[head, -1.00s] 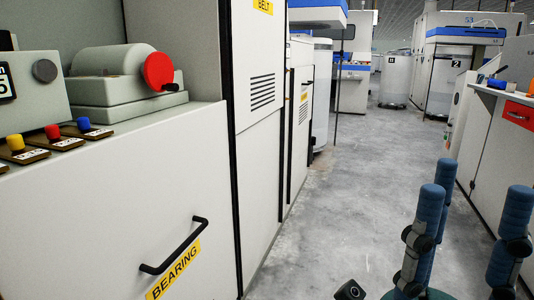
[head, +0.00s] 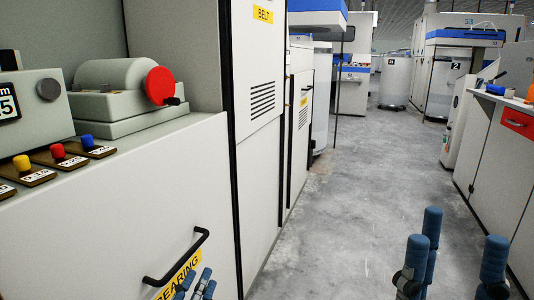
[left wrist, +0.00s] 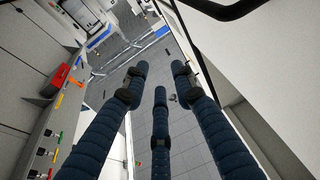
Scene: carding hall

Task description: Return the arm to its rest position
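My left gripper (head: 196,280) shows only its blue fingertips at the bottom edge of the head view, in front of the cabinet with the yellow BEARING label (head: 180,275). In the left wrist view its three dark blue fingers (left wrist: 160,76) stand apart with nothing between them, so it is open and empty. My right gripper (head: 450,240) is at the bottom right of the head view, over the aisle floor. Its blue fingers are spread and hold nothing. Most of both arms is out of view.
The grey cabinet front (head: 110,215) on the left has a black handle (head: 178,258) close to my left gripper. Cabinets with a red drawer (head: 516,121) line the right side. The aisle floor (head: 340,215) between is clear.

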